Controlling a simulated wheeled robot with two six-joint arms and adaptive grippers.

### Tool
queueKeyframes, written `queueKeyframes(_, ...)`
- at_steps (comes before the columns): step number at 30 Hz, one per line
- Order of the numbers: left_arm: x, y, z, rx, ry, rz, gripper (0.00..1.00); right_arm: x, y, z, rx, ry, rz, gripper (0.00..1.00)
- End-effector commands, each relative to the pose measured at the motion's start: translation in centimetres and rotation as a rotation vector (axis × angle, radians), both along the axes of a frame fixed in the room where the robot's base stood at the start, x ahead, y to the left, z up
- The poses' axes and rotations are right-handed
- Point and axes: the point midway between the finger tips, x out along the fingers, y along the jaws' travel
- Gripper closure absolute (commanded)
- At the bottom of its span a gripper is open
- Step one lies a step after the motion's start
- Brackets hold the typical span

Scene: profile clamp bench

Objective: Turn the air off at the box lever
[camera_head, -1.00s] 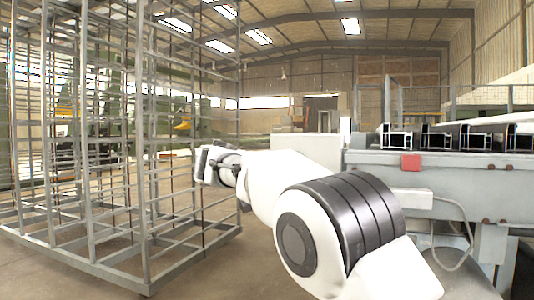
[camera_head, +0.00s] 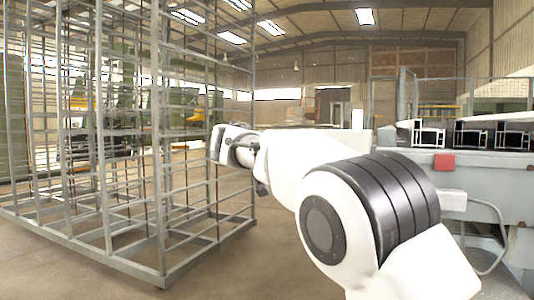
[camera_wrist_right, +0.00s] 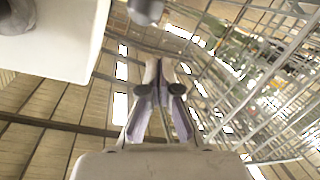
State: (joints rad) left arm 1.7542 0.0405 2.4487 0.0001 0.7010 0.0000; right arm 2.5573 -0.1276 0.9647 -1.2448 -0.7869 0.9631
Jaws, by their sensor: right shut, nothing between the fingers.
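No lever can be made out for sure in these views. A small grey box (camera_head: 453,200) with a cable sits on the front side of the bench (camera_head: 510,182), partly hidden behind my right arm. A red block (camera_head: 444,161) sits above it near the bench's top edge. My right gripper (camera_head: 217,144) is out to the left of the bench, near the wire rack and well apart from the box. In the right wrist view my right gripper (camera_wrist_right: 158,68) is shut and empty, with roof and rack behind it. My left gripper is not in view.
A tall grey wire rack (camera_head: 160,190) stands on the left, close to my right gripper in the picture. Several dark profiles (camera_head: 472,135) with pale edges lie on the bench top. Bare floor (camera_head: 245,262) shows between rack and bench.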

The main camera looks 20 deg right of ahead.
Motion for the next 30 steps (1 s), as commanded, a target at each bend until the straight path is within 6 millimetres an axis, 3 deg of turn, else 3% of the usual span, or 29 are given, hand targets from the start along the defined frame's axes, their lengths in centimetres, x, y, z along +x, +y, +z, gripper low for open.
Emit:
queueKeyframes(1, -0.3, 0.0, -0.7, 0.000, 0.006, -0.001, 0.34, -1.1, 0.9, -0.3, -0.004, 0.001, 0.001, 1.00)
queueKeyframes(6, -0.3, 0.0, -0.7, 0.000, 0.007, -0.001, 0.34, -4.1, 3.5, 0.2, -0.006, -0.001, 0.001, 1.00)
queueKeyframes(12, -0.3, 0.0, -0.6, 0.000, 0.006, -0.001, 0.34, -6.1, 5.1, 0.2, -0.003, -0.002, 0.001, 1.00)
queueKeyframes(27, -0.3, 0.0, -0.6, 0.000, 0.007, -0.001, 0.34, -6.2, 5.3, 0.1, -0.002, 0.001, 0.001, 1.00)
queueKeyframes(30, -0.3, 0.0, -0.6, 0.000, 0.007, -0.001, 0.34, -5.4, 5.3, -1.7, -0.001, 0.028, 0.001, 1.00)
